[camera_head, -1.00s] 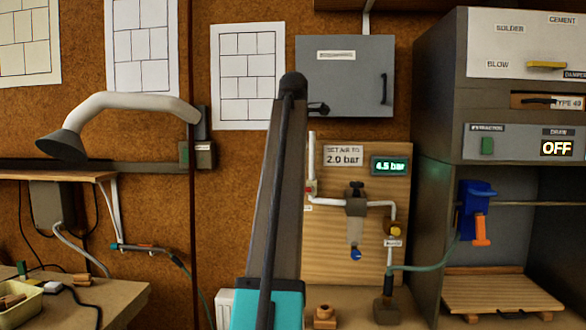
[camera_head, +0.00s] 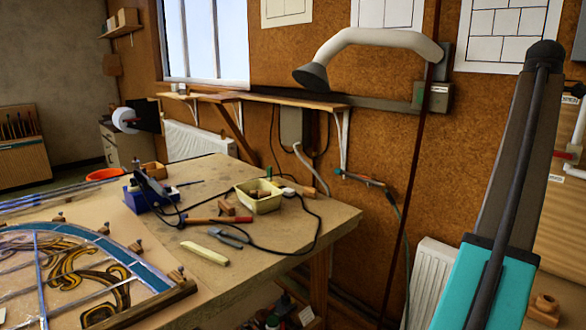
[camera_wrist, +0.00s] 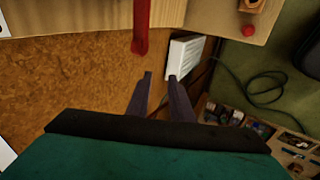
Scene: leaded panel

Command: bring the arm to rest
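My arm (camera_head: 515,165) stands raised at the right side of the head view, with a dark link above a teal part. The gripper end does not show in that view. In the wrist view my gripper (camera_wrist: 160,78) has its two dark fingers apart with nothing between them. Cork wall and a white radiator (camera_wrist: 185,60) lie beyond the fingertips. I see no contact between the fingers and anything.
A workbench (camera_head: 335,215) carries a leaded panel (camera_head: 75,265), a cream tub (camera_head: 259,196) and several tools. A white extraction arm (camera_head: 375,38) juts from the cork wall. A red strip (camera_wrist: 141,25) shows ahead of the fingers in the wrist view.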

